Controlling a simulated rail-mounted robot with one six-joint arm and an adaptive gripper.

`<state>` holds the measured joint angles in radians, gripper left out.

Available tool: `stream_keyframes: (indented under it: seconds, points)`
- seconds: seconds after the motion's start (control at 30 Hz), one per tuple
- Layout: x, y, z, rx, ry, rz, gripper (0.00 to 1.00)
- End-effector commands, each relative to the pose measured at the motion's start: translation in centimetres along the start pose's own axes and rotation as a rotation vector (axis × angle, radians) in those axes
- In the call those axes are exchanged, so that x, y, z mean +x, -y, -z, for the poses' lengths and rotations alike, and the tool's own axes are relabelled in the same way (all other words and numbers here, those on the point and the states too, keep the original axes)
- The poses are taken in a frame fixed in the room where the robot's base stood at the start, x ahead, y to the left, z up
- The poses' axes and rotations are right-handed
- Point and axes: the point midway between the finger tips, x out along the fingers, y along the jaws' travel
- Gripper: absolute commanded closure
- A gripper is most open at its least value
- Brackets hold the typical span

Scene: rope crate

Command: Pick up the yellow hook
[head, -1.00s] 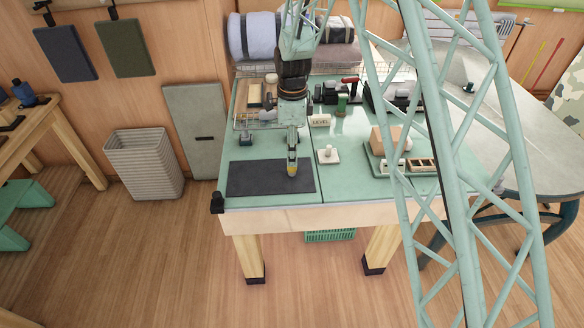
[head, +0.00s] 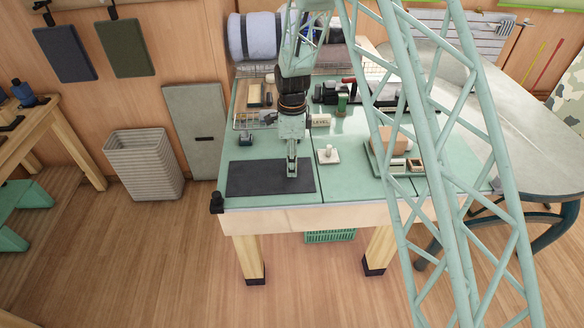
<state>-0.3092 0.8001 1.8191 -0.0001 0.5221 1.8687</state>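My gripper (head: 292,168) points down over the dark mat (head: 250,179) on the green bench top, near the mat's right part. The yellow hook is not clearly visible now. In the earlier head frame a yellow shape showed at this spot, and the gripper now covers it. I cannot tell whether the fingers are open or shut, nor whether they touch the hook.
A white block with a knob (head: 328,155) stands just right of the gripper. A small dark block (head: 246,139) lies behind the mat. A LEVEL sign (head: 320,122) and a wire tray (head: 240,120) stand farther back. The mat's left part is clear.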

Motion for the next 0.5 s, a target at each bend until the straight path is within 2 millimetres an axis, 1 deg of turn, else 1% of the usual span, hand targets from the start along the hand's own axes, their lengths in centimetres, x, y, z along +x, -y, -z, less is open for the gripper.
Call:
stream_keyframes:
  seconds: [0.3, 0.5]
  points:
    - [0.00, -0.01, 0.00, 0.000, 0.000, 0.000, 0.64]
    - [0.00, -0.01, 0.00, 0.000, 0.000, 0.000, 0.82]
